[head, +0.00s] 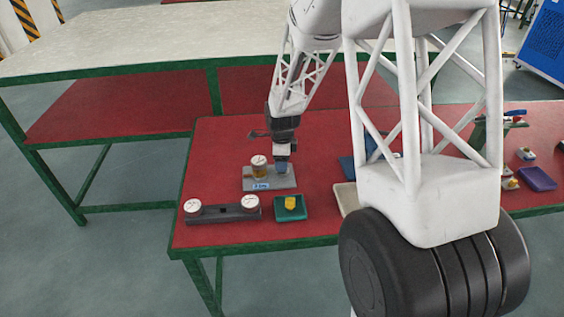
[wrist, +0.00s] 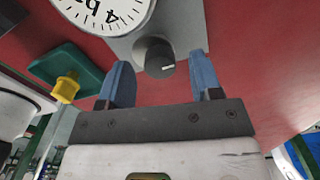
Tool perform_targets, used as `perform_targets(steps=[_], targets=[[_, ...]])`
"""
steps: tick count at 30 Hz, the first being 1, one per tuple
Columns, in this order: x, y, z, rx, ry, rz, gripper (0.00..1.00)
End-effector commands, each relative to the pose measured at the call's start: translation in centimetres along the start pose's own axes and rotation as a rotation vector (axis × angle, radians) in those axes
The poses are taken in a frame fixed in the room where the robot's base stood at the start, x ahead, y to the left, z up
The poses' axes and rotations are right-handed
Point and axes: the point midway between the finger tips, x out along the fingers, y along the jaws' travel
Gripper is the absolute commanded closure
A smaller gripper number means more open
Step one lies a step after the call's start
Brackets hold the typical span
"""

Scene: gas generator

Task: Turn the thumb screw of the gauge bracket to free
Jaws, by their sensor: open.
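The gauge bracket (head: 285,184) is a grey plate with a blue label on the red table, and it also shows in the wrist view (wrist: 124,42). A round white-faced gauge (head: 259,160) with a brass-coloured body stands on it; its dial (wrist: 108,12) is at the top of the wrist view. The thumb screw (wrist: 153,54) is a dark round knob with a short white mark pointing right. My gripper (wrist: 162,60) is open, its blue fingers on either side of the knob, with gaps visible. In the head view my gripper (head: 282,160) hides the thumb screw.
A dark block with two gauges (head: 222,214) and a green tray (head: 290,214) with a yellow piece lie in front of the bracket. Blue and cream items are partly hidden by my arm. A purple tray (head: 537,179) is at the right. The table left of the bracket is clear.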

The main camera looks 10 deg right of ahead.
Motion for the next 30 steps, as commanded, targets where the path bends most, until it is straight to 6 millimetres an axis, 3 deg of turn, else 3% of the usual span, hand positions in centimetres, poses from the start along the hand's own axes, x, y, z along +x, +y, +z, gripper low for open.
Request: perform_targets(steps=[14,24,30], targets=[[0.81,0.00,0.01,0.000,0.000,0.000,0.41],[0.79,-0.02,0.01,0.000,0.000,-0.001,0.90],[0.78,-0.03,0.00,-0.007,0.000,-0.001,0.90]])
